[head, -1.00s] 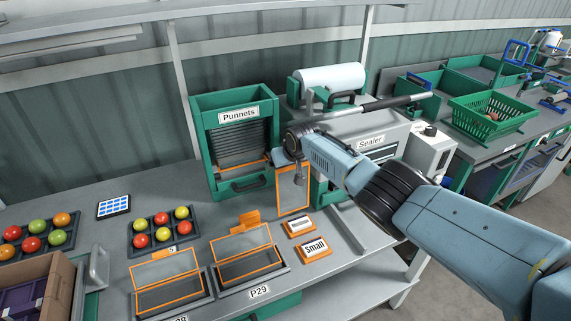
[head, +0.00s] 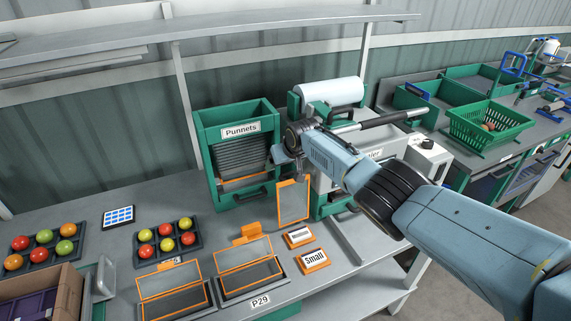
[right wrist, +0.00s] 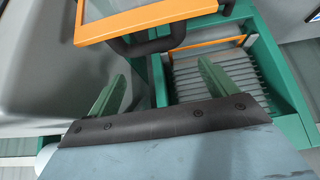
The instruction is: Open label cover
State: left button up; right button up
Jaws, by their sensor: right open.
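An upright clear panel with an orange frame (head: 293,202) stands at the front left of the sealer; I cannot tell whether it is the label cover. Part of an orange-framed panel shows at the top of the right wrist view (right wrist: 150,20). Two more orange-framed clear covers, the left one (head: 170,281) and the right one (head: 243,255), stand tilted up over dark trays. My right gripper (head: 298,170) is above the upright panel, apart from it. Its green fingers (right wrist: 160,88) are spread and empty in the right wrist view. My left gripper is not in view.
The green punnet dispenser (head: 207,165) stands left of my right gripper. The sealer (head: 391,148) is partly hidden behind my right arm. Orange-edged label blocks (head: 313,260) lie in front. Tomato trays (head: 167,255) and a cardboard box (head: 62,292) are at left.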

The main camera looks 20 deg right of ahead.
pick_arm(q)
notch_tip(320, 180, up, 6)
jog(key=p, duration=0.6)
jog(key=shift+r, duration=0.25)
pick_arm(e)
notch_tip(320, 180, up, 10)
jog(key=shift+w+f, duration=0.15)
jog(key=shift+w, duration=0.3)
jog(key=shift+s+f, duration=0.1)
